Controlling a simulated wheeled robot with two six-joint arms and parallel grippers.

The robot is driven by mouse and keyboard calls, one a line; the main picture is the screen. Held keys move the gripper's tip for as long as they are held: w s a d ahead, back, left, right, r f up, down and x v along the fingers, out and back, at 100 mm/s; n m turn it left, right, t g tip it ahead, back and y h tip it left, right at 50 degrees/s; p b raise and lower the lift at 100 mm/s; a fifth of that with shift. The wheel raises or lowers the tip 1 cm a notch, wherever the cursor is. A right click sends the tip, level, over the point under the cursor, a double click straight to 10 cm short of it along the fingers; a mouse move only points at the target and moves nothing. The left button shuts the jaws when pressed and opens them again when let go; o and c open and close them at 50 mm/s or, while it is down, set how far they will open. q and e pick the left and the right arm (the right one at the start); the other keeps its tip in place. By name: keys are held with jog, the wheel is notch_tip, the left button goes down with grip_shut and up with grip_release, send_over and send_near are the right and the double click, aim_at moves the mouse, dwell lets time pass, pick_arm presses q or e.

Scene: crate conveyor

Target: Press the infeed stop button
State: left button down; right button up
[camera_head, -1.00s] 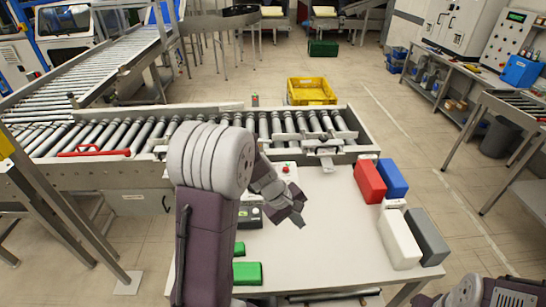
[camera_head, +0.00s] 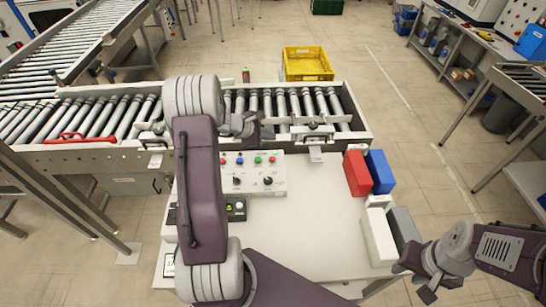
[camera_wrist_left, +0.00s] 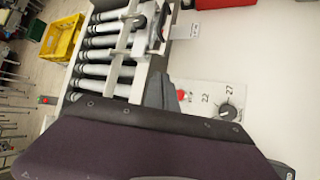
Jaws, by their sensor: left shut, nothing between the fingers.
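A control panel (camera_head: 252,187) with a row of red, blue and green buttons and two black knobs lies on the table's back edge. One red button (camera_head: 272,159) is at its right end. In the left wrist view a red button (camera_wrist_left: 182,95) shows beside a knob (camera_wrist_left: 228,112). I cannot read which button is the infeed stop. My left gripper (camera_head: 257,126) is shut and empty, above the conveyor's near edge just behind the panel, apart from the buttons. My right gripper (camera_head: 412,281) looks open and empty, off the table's right front corner.
The roller conveyor (camera_head: 130,141) runs behind the table, with a yellow crate (camera_head: 307,76) beyond. A small box with a red button (camera_head: 246,75) stands on its far side. Red (camera_head: 357,174), blue (camera_head: 380,171), white (camera_head: 379,237) and grey (camera_head: 403,227) blocks line the table's right side.

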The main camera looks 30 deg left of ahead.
aim_at(270, 160)
pick_arm(q)
jog(key=f+b, duration=0.3)
jog(key=f, duration=0.1)
jog(key=f+b, duration=0.3)
jog(key=f, duration=0.1)
jog(key=shift+w+f+b, duration=0.2)
jog(key=shift+f+b, duration=0.1)
jog(key=shift+f, duration=0.2)
jog(key=shift+f+b, duration=0.1)
jog(key=shift+b, duration=0.25)
dwell(1.3)
jog(key=shift+f+b, duration=0.3)
jog(key=shift+b, duration=0.15)
jog(key=shift+s+f+b, duration=0.1)
jog(key=shift+f+b, duration=0.35)
jog(key=shift+b, duration=0.15)
dwell(0.5)
jog(key=shift+r, duration=0.15)
jog(key=shift+r+p, duration=0.55)
jog(key=shift+r, duration=0.15)
